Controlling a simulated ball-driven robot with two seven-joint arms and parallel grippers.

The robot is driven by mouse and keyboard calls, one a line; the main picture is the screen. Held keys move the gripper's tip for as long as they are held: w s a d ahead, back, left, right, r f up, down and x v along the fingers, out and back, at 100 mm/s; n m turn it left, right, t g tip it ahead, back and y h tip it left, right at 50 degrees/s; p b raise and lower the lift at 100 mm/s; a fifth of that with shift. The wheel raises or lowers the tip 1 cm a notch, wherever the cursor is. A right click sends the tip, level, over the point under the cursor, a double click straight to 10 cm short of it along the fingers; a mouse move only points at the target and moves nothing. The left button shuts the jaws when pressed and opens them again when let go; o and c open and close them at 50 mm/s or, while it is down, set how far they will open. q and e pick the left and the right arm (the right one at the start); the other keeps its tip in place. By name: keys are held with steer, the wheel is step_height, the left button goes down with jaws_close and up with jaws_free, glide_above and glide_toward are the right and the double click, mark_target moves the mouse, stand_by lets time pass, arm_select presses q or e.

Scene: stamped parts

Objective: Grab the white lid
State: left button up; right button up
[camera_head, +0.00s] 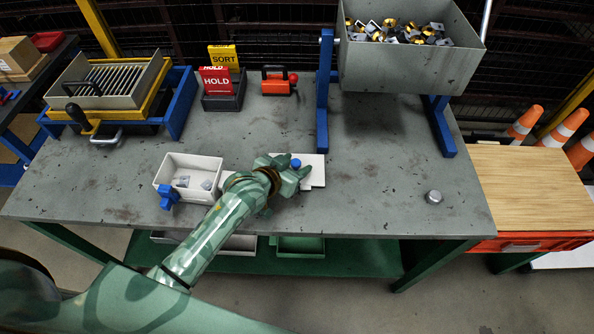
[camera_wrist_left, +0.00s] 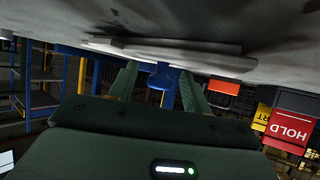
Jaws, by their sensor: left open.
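The white lid (camera_head: 317,172) lies flat on the grey table, right of the white bin, with a blue knob (camera_head: 296,163) on top. My left gripper (camera_head: 299,169) is over the lid at the knob and covers part of the lid. In the left wrist view the picture is upside down; the lid (camera_wrist_left: 215,60) shows edge-on against the table. There the open fingers of my left gripper (camera_wrist_left: 159,72) stand on either side of the blue knob (camera_wrist_left: 162,80). Contact between fingers and knob cannot be told. My right gripper is not in view.
A white bin (camera_head: 191,161) with grey parts and a blue clip stands left of the lid. A large grey hopper (camera_head: 410,65) on a blue stand (camera_head: 323,95) rises behind it. A small metal cylinder (camera_head: 433,197) lies to the right. The table's front edge is close.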

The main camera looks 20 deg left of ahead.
arm_select(q)
steer(key=shift+w, duration=0.1)
jaws_close()
steer(key=shift+r, duration=0.1)
